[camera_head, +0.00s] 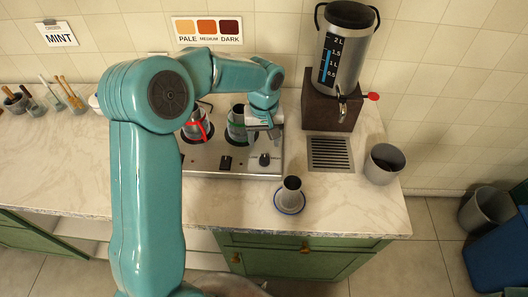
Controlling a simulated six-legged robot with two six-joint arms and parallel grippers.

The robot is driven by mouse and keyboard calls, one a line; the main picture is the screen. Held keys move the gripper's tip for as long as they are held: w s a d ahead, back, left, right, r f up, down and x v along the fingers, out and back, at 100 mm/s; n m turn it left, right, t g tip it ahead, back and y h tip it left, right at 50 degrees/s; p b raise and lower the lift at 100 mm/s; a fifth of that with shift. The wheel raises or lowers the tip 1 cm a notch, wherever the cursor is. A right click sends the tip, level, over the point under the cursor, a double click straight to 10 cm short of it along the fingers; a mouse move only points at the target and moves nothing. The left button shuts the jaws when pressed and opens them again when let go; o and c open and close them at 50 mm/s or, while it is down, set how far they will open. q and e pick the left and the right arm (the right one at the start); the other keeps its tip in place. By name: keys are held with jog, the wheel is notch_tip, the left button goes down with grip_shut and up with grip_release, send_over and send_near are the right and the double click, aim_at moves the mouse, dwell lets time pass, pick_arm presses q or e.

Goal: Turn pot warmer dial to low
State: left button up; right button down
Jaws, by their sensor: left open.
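The pot warmer (240,172) is a steel plate on the counter with two dark dials on its front part. The left dial (226,163) is square-looking and black. The right dial (264,160) is dark and round. A red-marked pot (196,130) and a green-marked pot (236,130) stand on its back part. My left gripper (264,134) is open above the warmer, to the right of the green-marked pot and behind the right dial. It appears apart from the dial. Dial settings are too small to read. My right gripper is out of view.
A steel urn (345,50) on a dark wooden base stands right of the warmer, with a drain grate (330,153) before it. My left arm covers the counter's left middle.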

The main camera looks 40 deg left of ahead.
aim_at(265, 158)
pick_arm(q)
jog(key=f, duration=0.3)
jog(key=f+p, duration=0.1)
jog(key=f, duration=0.3)
jog(key=shift+s+d, duration=0.1)
jog(key=shift+s, duration=0.1)
jog(key=shift+w+f, duration=0.25)
jog(key=shift+f, duration=0.15)
jog(key=shift+s+d+r, duration=0.15)
jog(key=shift+s+r, duration=0.05)
jog(key=shift+s, duration=0.05)
jog(key=shift+w+f, duration=0.1)
jog(key=c, duration=1)
